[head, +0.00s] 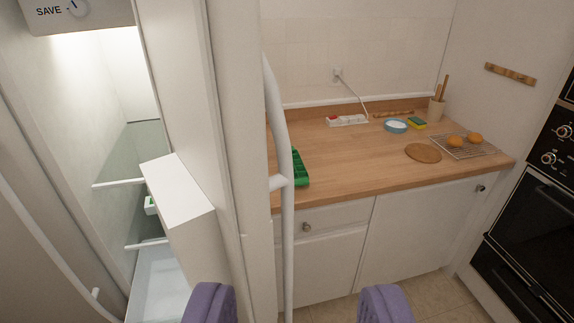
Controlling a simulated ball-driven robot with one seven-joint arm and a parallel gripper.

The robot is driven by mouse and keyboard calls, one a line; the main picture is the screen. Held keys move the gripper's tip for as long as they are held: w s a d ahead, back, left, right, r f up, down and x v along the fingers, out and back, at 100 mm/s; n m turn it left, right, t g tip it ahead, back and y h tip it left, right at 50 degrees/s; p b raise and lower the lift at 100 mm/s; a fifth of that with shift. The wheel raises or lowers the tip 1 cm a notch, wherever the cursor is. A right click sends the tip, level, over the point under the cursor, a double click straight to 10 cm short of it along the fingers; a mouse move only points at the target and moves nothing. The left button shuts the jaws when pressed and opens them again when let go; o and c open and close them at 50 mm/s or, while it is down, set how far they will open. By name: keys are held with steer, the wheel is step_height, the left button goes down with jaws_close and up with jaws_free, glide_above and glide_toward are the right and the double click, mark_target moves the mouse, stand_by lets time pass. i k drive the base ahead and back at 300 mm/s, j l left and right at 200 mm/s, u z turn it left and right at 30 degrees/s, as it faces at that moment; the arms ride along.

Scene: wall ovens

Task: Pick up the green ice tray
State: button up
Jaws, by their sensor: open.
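A green ice tray (300,168) sits on the left end of the wooden countertop, partly hidden behind the white fridge door handle. Only its right part shows. My gripper (298,306) shows at the bottom edge as two purple fingers spread wide apart. It is open, with nothing between the fingers. It is in front of the lower cabinets in the picture, apart from the tray.
An open fridge (140,130) fills the left, with a white handle (284,180) standing before the counter (350,150). A power strip (347,120), blue bowl (395,125), sponge (416,123), round board (422,152) and wire rack (465,147) lie on the counter. An oven (530,220) stands right.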

mark_target(301, 177)
steer(key=i+l, duration=0.3)
steer(key=l, duration=0.15)
steer(key=i+l, duration=0.35)
steer(key=l, duration=0.15)
steer(key=i+l, duration=0.3)
steer(key=l, duration=0.15)
steer(key=i+l, duration=0.3)
steer(key=l, duration=0.2)
steer(key=i+l, duration=0.1)
steer(key=i, duration=0.4)
steer(key=i+l, duration=0.15)
steer(key=i, duration=0.4)
steer(key=i+j, duration=0.8)
steer(key=j+u, duration=0.05)
steer(key=j, duration=0.05)
